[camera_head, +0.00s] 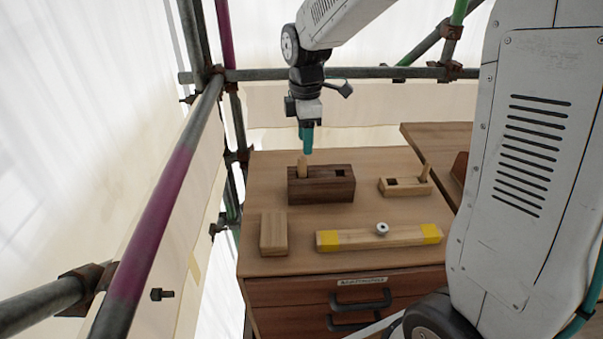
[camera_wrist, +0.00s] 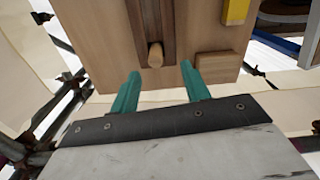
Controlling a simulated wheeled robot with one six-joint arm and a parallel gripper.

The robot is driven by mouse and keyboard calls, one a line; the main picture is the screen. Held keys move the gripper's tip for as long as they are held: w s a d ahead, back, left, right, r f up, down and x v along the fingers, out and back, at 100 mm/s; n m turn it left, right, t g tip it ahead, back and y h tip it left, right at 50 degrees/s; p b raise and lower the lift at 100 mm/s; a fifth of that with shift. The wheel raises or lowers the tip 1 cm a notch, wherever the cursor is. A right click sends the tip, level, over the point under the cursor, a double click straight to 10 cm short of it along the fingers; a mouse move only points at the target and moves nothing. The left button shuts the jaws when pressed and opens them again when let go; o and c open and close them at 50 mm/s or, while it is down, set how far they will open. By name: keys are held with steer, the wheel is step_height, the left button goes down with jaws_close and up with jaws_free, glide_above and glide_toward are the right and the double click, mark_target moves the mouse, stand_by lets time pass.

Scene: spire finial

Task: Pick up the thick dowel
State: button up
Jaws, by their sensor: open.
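The thick dowel (camera_head: 303,167) is a pale wooden peg standing in the left part of a dark brown block (camera_head: 330,188) on the wooden cabinet top. In the wrist view the dowel (camera_wrist: 155,56) shows as a pale round-ended peg, just beyond the gap between my fingertips. My gripper (camera_head: 307,152) has teal fingers and hangs right above the dowel in the head view. In the wrist view my gripper (camera_wrist: 160,70) is open, with its two fingers spread and nothing between them. The dowel's lower part is hidden in the block.
A light block with a thinner, tilted peg (camera_head: 425,172) stands to the right. A plain light block (camera_head: 273,235) lies front left. A light bar with yellow ends (camera_head: 345,239) and a grey knob lies in front. Scaffold poles (camera_head: 165,210) stand on the left.

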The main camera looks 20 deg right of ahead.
mark_target(302, 158)
steer(key=shift+w+a+f+n, duration=0.1)
steer(key=shift+w+f+n, duration=0.2)
steer(key=shift+w+f, duration=0.15)
steer(key=shift+f, duration=0.4)
step_height(302, 158, down, 7)
jaws_close()
